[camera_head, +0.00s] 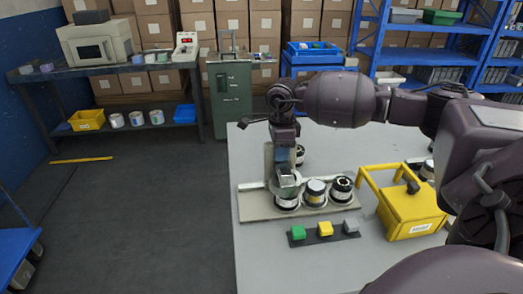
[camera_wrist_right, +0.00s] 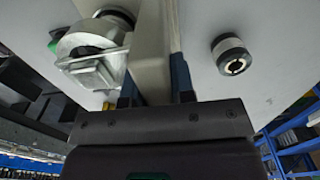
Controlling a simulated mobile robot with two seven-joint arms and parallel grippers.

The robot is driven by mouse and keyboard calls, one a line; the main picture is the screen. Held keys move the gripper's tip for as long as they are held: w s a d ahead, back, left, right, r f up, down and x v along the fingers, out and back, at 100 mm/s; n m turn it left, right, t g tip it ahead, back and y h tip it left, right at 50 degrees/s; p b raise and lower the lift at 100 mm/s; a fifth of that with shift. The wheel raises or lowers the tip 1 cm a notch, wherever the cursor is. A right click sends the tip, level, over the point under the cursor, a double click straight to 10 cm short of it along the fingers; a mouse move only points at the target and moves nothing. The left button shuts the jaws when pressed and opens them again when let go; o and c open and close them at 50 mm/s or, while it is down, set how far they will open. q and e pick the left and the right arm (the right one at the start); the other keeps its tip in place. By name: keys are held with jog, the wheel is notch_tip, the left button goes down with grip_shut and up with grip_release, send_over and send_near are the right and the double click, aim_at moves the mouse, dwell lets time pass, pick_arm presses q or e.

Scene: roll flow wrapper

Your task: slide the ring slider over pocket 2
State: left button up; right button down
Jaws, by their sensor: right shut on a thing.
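A pale base plate (camera_head: 250,212) on the table carries three round rolls in a row: a left one (camera_head: 287,201), a middle one (camera_head: 315,197) and a right one (camera_head: 341,192). The silver ring slider (camera_head: 287,181) sits over the left roll and partly hides it. It also shows in the right wrist view (camera_wrist_right: 90,45). My right gripper (camera_head: 284,160) is just behind the ring. In the wrist view my right gripper (camera_wrist_right: 155,82) is shut on a beige upright plate (camera_wrist_right: 152,40); its join to the ring is unclear. My left gripper is not in view.
A loose roll (camera_head: 300,155) stands behind the base; it also shows in the wrist view (camera_wrist_right: 231,54). A yellow box with a handle (camera_head: 410,212) stands at right. Green, yellow and grey blocks lie on a dark strip (camera_head: 347,236) in front.

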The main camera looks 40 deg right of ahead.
jog(key=s+d+p, duration=0.1)
jog(key=s+d, duration=0.3)
jog(key=d, duration=0.3)
jog(key=shift+s+d, duration=0.3)
jog(key=c, duration=1)
grip_release()
jog(key=shift+o, duration=0.2)
